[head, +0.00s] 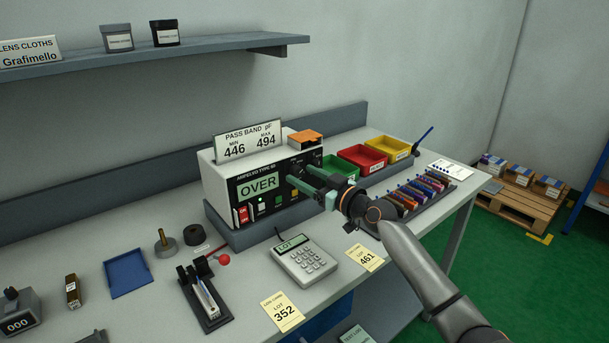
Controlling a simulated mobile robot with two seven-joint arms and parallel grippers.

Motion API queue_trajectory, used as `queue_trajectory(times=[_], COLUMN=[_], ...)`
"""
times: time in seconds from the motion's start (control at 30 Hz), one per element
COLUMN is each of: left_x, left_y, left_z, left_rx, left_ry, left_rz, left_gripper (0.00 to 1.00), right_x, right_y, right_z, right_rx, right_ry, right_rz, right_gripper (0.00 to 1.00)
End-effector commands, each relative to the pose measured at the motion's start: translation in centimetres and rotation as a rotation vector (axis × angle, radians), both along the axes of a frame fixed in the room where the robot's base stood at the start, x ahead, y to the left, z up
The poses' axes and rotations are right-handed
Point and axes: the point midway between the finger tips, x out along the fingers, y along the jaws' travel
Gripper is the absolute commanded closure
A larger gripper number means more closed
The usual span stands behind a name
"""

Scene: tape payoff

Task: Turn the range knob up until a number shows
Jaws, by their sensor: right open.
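The white meter (221,189) stands on a grey riser at the back of the bench. Its green display (258,187) reads OVER. A card on top (249,141) gives a pass band of min 446, max 494. My right gripper (301,175) reaches in from the right, its two green fingers apart and pointing at the dark control panel right of the display. The range knob is mostly hidden by the fingers. I cannot tell whether they touch it. My left gripper is not in view.
Green, red (362,157) and yellow (389,149) bins stand right of the meter, with a rack of coloured parts (421,190) in front. A keypad device (305,260), lot cards (283,312) and a stapler-like tool (205,296) lie nearer. A shelf (150,59) hangs above left.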

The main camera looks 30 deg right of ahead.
Motion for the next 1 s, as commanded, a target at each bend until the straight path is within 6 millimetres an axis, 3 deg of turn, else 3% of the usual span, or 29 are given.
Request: queue_trajectory(times=[0.37, 0.9, 1.0], left_x=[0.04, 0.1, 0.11], left_y=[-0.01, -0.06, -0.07], left_z=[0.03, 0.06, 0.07], left_rx=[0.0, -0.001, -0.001], left_ry=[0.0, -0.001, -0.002], left_rz=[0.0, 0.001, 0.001], left_gripper=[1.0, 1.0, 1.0], right_x=[0.49, 0.46, 0.46], right_y=[0.12, 0.11, 0.11], right_z=[0.01, 0.0, 0.0], right_rx=[0.001, 0.001, 0.001], right_ry=[0.0, 0.0, 0.0], right_rz=[0.001, 0.001, 0.001], right_gripper=[0.33, 0.92, 1.0])
